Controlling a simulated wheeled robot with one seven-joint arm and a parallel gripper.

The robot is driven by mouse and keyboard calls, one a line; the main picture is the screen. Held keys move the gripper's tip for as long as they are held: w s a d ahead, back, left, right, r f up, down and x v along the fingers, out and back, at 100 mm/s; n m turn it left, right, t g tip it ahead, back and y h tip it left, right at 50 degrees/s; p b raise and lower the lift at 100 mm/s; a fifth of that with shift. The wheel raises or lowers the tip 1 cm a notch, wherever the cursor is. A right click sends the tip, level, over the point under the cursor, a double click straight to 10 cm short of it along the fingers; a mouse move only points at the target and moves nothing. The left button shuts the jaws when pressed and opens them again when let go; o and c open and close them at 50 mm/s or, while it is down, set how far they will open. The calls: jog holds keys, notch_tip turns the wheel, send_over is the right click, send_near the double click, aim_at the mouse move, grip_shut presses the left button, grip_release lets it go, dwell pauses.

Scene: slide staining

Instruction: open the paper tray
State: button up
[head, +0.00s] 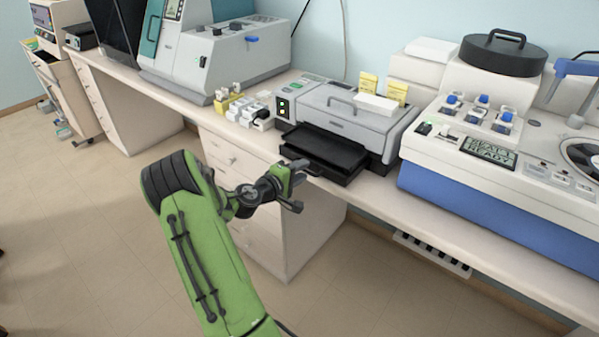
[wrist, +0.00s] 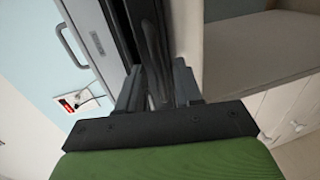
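The black paper tray (head: 322,152) sticks out low from the front of the grey and white printer (head: 350,118). My gripper (head: 297,180) is at the tray's front edge, just beyond the bench edge. In the wrist view my gripper (wrist: 158,88) has its two dark fingers apart. The dark front part of the tray (wrist: 150,38) runs up ahead of them and partly between them. A narrow pale gap seems to show beside the right finger. Firm contact is not clear.
A blue and white machine (head: 480,140) stands to the right of the printer. Small boxes and bottles (head: 245,108) stand to its left, with a large grey and teal instrument (head: 215,55) behind. White drawers (head: 235,165) lie below the bench (head: 375,195). The floor in front is clear.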

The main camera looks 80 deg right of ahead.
grip_shut()
jog(key=shift+a, duration=0.1)
dwell(1.2)
